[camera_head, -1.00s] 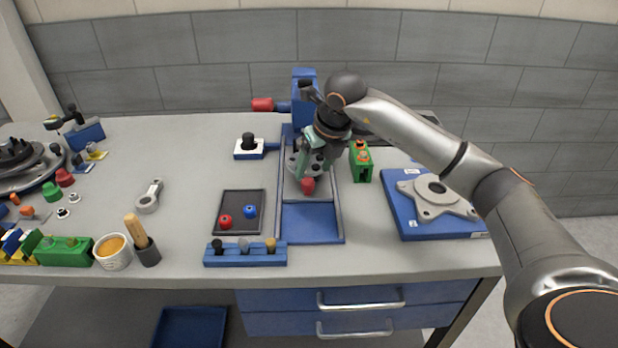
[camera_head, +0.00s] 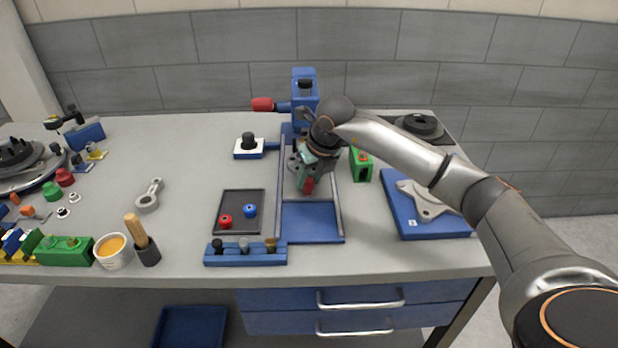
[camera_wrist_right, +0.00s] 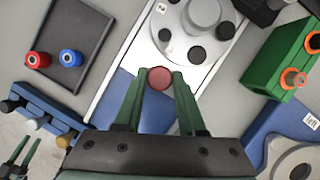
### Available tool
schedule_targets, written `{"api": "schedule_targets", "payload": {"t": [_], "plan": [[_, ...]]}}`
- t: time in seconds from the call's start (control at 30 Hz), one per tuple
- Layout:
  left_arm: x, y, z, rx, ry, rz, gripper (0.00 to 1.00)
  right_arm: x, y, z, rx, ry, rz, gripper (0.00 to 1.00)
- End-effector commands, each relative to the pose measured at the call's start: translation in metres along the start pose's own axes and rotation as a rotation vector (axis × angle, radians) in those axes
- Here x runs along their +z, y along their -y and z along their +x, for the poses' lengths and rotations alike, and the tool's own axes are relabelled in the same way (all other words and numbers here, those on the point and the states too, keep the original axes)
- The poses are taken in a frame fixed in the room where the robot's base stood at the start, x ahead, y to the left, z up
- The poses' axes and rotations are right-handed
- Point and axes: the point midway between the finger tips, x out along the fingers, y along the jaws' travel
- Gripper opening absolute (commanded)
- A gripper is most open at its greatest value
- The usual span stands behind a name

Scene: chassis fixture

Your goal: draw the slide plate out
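The slide plate (camera_head: 322,193) is a light grey plate between the rails of a blue base (camera_head: 312,224). It carries a round grey disc (camera_wrist_right: 187,30) and has a red knob (camera_wrist_right: 160,78) at its front end. My right gripper (camera_head: 306,186) is over the front of the plate.
A green block (camera_head: 362,168) stands close right of the rails, and a blue fixture (camera_head: 403,222) with a grey flange is further right. A dark tray (camera_head: 238,226) and a blue peg rack (camera_head: 222,259) are to the left. The base's front part is clear.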

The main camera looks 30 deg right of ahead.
Motion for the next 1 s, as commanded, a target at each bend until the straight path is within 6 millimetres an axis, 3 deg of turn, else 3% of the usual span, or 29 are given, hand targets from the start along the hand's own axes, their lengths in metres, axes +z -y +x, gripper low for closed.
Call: {"api": "schedule_targets", "payload": {"t": [0.03, 0.3, 1.0], "plan": [[-0.0001, 0.0001, 0.0001, 0.000, 0.000, 0.000, 0.50, 0.0001, 0.0000, -0.0002, 0.000, 0.000, 0.000, 0.30], [-0.0003, 0.0002, 0.0001, 0.000, 0.000, 0.000, 0.50, 0.0001, 0.0000, -0.0003, 0.000, 0.000, 0.000, 0.00], [-0.0008, 0.0003, 0.0002, 0.000, -0.001, 0.000, 0.50, 0.0003, 0.0000, -0.0005, 0.001, 0.000, 0.001, 0.00]]}}
